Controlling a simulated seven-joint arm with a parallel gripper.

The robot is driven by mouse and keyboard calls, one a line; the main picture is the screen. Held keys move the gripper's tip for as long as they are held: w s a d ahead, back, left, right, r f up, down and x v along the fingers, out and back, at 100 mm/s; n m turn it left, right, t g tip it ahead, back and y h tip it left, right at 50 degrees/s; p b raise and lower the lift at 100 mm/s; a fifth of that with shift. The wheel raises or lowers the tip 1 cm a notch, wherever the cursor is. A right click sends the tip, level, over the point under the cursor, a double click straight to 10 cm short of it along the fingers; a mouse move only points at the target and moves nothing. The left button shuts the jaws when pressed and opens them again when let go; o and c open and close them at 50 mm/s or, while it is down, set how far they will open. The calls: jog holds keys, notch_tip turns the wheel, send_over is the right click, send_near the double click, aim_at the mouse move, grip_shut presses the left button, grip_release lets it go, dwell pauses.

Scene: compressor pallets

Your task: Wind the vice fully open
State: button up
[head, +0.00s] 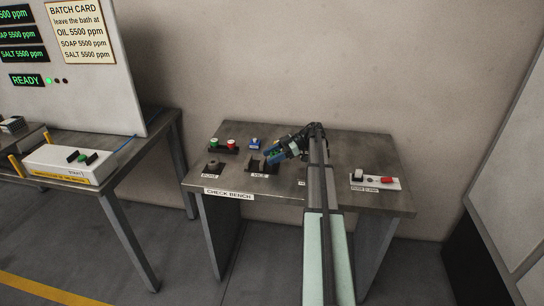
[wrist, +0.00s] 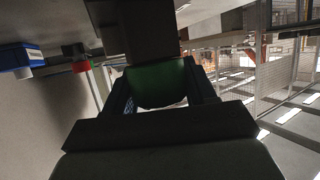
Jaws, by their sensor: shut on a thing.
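The vice (head: 254,166) is a small dark brown block form on the check bench, behind a white label. My gripper (head: 270,157) has blue fingers and reaches in from the right, close beside the vice. It is shut on a green handle (wrist: 160,84), which fills the gap between the fingers in the wrist view. A dark block, probably part of the vice, stands just beyond the handle in the wrist view. My fingers hide part of the vice in the head view, so its jaw gap cannot be told.
On the check bench (head: 300,198), a block with red and green knobs (head: 224,145) and a small blue item (head: 255,144) stand behind the vice. A dark fixture (head: 212,168) is left of it. A white switch panel (head: 376,181) lies at right.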

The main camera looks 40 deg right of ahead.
aim_at(277, 153)
dwell(0.4)
jog(key=o, duration=0.9)
jog(key=shift+o, duration=0.2)
jog(key=shift+v, duration=3.75)
